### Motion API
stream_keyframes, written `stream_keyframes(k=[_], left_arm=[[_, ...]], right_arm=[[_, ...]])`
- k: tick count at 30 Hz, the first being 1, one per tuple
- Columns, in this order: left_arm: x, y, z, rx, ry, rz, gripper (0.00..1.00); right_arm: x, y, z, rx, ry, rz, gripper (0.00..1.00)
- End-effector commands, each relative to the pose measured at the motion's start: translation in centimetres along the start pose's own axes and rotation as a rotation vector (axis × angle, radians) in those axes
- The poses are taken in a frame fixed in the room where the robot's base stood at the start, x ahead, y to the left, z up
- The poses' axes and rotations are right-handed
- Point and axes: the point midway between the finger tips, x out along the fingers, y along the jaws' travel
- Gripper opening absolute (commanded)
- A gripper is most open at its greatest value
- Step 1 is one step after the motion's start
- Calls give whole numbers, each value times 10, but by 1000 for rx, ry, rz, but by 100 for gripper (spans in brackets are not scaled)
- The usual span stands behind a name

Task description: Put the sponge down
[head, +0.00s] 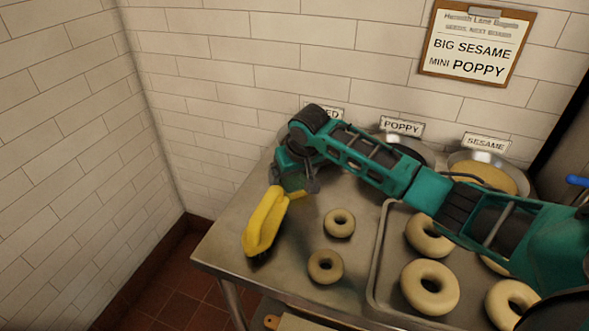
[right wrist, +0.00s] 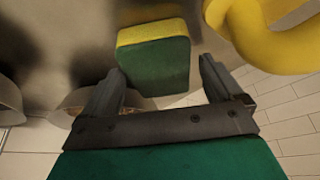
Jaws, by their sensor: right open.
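The sponge (right wrist: 153,62), green with a yellow layer, shows in the right wrist view just beyond and between the fingertips of my right gripper (right wrist: 161,74). The two fingers are spread apart, with the sponge not clamped. In the head view my right gripper (head: 308,184) points down over the left part of the metal table (head: 222,250). A small yellow edge, perhaps the sponge (head: 296,195), shows beside it, and the rest is hidden by the gripper. I cannot tell whether the sponge touches the table. My left gripper is out of view.
Two bagels (head: 340,223) (head: 326,266) lie in front. A tray (head: 376,262) of bagels is at right. Seed bowls (head: 483,160) line the back wall.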

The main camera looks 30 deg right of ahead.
Motion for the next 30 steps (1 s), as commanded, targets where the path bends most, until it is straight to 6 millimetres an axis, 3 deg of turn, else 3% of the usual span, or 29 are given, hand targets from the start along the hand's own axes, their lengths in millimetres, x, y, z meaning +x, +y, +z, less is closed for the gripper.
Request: stream_keyframes(k=[5, 18, 24, 30], left_arm=[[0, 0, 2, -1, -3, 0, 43], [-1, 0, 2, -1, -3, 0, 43], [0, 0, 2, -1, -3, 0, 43], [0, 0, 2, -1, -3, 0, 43]], right_arm=[[-19, 0, -1, -1, 3, -1, 93], [-107, 0, -1, -1, 4, -1, 93], [-121, 0, -1, 0, 2, 0, 93], [-122, 0, -1, 0, 1, 0, 93]])
